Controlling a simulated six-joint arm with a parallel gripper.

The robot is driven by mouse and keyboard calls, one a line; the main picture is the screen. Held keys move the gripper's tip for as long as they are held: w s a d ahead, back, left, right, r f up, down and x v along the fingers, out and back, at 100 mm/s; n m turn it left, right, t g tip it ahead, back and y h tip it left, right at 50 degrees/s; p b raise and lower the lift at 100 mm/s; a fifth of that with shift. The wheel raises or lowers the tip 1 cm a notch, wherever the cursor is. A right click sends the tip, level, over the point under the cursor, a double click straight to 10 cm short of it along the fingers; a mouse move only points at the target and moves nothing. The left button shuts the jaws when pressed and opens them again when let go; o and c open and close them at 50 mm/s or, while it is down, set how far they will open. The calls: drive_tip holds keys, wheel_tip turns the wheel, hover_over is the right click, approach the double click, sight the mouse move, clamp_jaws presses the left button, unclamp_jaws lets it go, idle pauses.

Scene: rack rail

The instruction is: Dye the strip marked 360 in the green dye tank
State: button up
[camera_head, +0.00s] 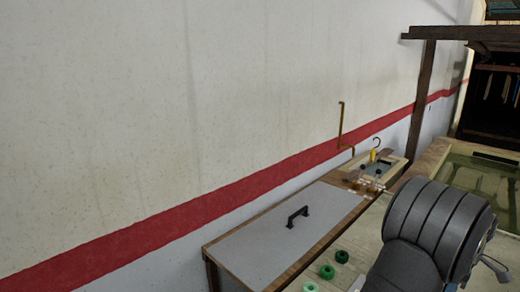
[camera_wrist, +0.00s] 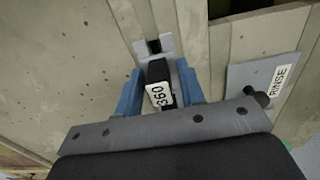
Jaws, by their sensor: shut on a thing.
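My gripper (camera_wrist: 160,84) shows in the wrist view with its two blue fingers shut on a dark holder (camera_wrist: 157,71). The holder carries a white label reading 360 (camera_wrist: 161,95). A pale metal bracket (camera_wrist: 154,47) with a dark slot is just beyond the holder; I cannot tell whether they touch. The strip itself is hidden. In the head view, my dark arm covers the lower right and the gripper is not visible. I cannot identify the green dye tank in either view.
A plate marked RINSE (camera_wrist: 279,84) is right of my gripper, near a wooden edge. In the head view, a grey-topped bench (camera_head: 270,245) with a black handle (camera_head: 298,216) runs along the wall. Several green round items (camera_head: 327,271) sit in front. A basin of greenish liquid (camera_head: 485,180) is at right.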

idle(0.6)
drive_tip(key=shift+r, duration=5.55)
drive_tip(key=shift+s, duration=0.1)
drive_tip(key=s+a, duration=0.2)
drive_tip(key=s, duration=1.3)
drive_tip(key=shift+s+r, duration=0.2)
drive_tip(key=shift+r, duration=0.25)
